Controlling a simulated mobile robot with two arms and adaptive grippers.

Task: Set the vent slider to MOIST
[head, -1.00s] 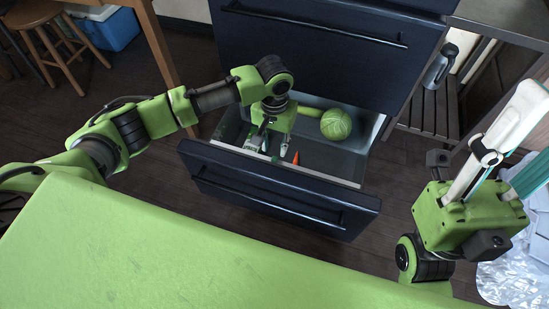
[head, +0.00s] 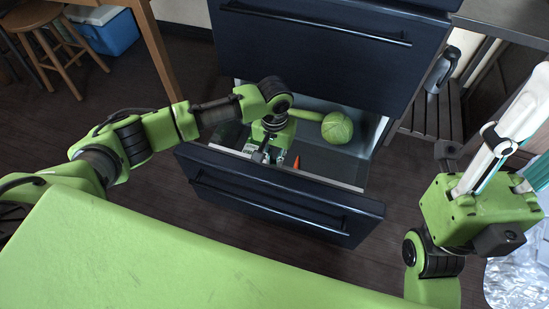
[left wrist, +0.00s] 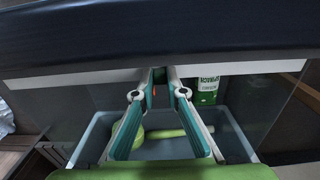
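The vent slider and its MOIST mark cannot be made out in either view. The dark blue drawer (head: 270,199) is pulled open. My left gripper (head: 268,158) points down into it, close behind its front panel. In the left wrist view, the fingers of my left gripper (left wrist: 163,76) reach towards the panel, with a narrow gap between their tips and nothing seen held. Whether they touch anything is unclear. My right gripper (head: 530,150) is far right, away from the drawer, with its white and teal fingers apart and empty.
A green-and-white carton (left wrist: 207,88) stands right of my left fingers. A closed drawer front (head: 315,45) is above. A green surface (head: 170,250) fills the foreground.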

